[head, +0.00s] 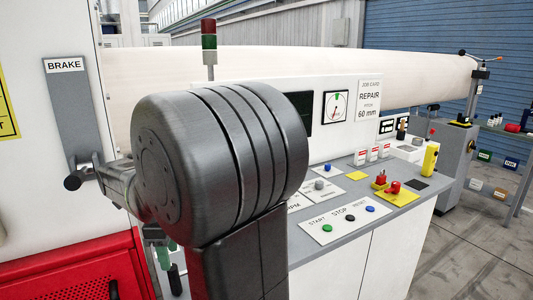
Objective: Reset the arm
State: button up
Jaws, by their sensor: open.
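My black arm (220,150) fills the middle foreground of the head view. A large rounded joint sits on a dark upright link. My gripper cannot be made out, and the arm hides what is behind it. At left, a grey plate labelled BRAKE (65,100) is fixed to a white housing. A dark knob (73,184) shows at its foot, with metal parts between it and my arm. I cannot tell how these parts join. The console's START, STOP and RESET panel (345,224) lies right of my arm, with green, dark and blue buttons.
A long pale roll (420,80) spans behind the console (420,215). A yellow pad with red parts (396,194) and a yellow block (430,158) stand on the console. A red cabinet (70,270) is close at lower left. Floor (480,250) is clear at lower right.

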aim_at(174, 279)
notch_tip(174, 279, down, 9)
jog(key=shift+f, duration=0.1)
jog(key=shift+n, duration=0.3)
dwell(0.4)
